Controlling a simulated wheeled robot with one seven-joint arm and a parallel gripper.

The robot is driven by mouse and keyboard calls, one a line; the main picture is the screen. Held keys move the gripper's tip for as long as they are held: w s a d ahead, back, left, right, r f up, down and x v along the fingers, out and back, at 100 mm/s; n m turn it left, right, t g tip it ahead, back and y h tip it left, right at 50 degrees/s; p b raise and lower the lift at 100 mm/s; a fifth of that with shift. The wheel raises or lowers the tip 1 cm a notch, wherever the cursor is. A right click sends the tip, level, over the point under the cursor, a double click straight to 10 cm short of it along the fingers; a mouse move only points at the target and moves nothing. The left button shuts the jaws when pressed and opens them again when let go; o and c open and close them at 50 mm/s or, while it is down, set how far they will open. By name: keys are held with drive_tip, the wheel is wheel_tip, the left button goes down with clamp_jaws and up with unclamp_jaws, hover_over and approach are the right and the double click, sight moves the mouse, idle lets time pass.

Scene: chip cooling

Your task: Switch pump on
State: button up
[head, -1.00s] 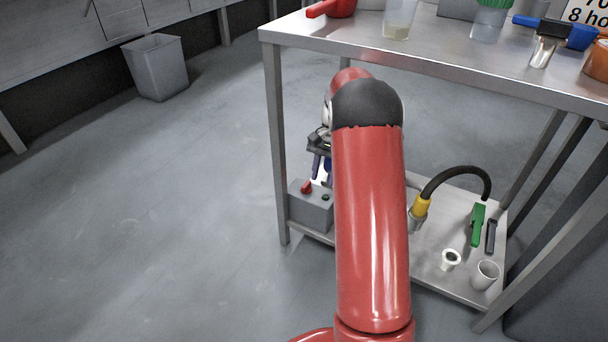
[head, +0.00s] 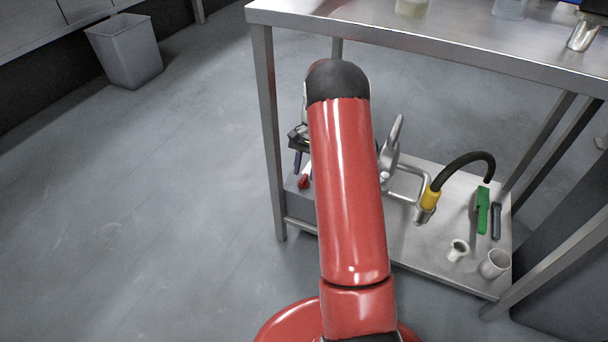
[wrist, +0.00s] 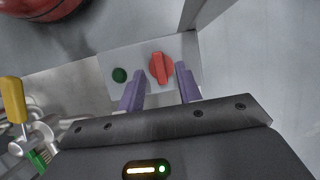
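The grey pump box (head: 298,206) stands on the left end of the lower shelf, partly hidden by my arm in the head view. Its red knob (head: 304,181) shows just below my gripper (head: 303,163). In the wrist view the box top (wrist: 188,50) carries the red knob (wrist: 161,68) and a round green button or lamp (wrist: 119,75). My gripper (wrist: 160,73) is open, with its two purple fingers apart. In the wrist view the knob appears in the gap between the fingertips. I cannot tell whether the fingers touch it.
The tabletop (head: 430,45) overhangs the shelf. A table leg (head: 268,140) stands left of the box.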

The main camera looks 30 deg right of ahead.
drive_tip(key=shift+x, duration=0.9)
clamp_jaws()
